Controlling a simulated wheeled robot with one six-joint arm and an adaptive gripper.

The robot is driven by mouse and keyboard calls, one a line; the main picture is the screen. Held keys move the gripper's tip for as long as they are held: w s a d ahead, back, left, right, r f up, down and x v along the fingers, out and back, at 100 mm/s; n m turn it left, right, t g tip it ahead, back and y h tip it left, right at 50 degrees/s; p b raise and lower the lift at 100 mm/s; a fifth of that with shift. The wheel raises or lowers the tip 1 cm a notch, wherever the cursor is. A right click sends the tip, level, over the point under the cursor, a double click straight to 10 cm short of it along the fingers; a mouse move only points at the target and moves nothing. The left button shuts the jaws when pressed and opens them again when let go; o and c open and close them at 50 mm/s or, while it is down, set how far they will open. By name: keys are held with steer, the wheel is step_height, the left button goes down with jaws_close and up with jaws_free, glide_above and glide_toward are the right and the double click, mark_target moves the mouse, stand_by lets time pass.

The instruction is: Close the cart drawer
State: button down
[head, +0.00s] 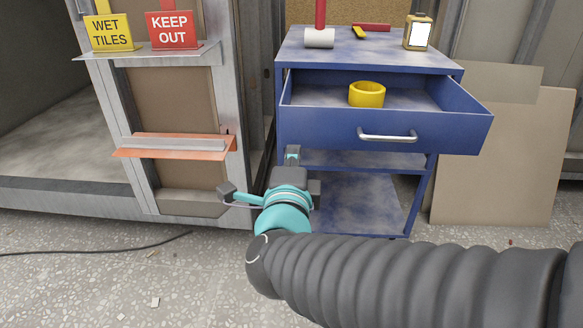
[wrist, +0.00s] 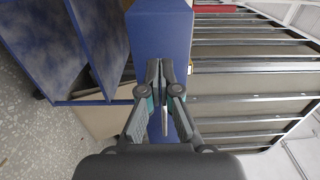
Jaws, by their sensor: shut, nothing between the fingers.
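The blue cart (head: 350,48) stands ahead of me with its top drawer (head: 330,125) pulled out. The drawer front has a silver bar handle (head: 387,136). A yellow ring-shaped roll (head: 367,95) lies inside the drawer. My gripper (head: 293,153) is shut and empty, in front of the cart near the lower left of the drawer front. In the wrist view, the closed fingertips (wrist: 161,70) point at a blue panel (wrist: 160,30), which looks like the drawer front. I cannot tell whether they touch it. The fingers partly cover the panel's lower part there.
A mallet (head: 320,38), a red-handled tool (head: 371,27) and a labelled container (head: 418,32) sit on the cart top. Left is a metal-framed pod with a yellow sign (head: 110,32), a red sign (head: 172,29) and an orange ledge (head: 170,146). Boards (head: 500,150) lean at right.

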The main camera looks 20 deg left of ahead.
mark_target(297, 128)
steer(key=x, duration=0.8)
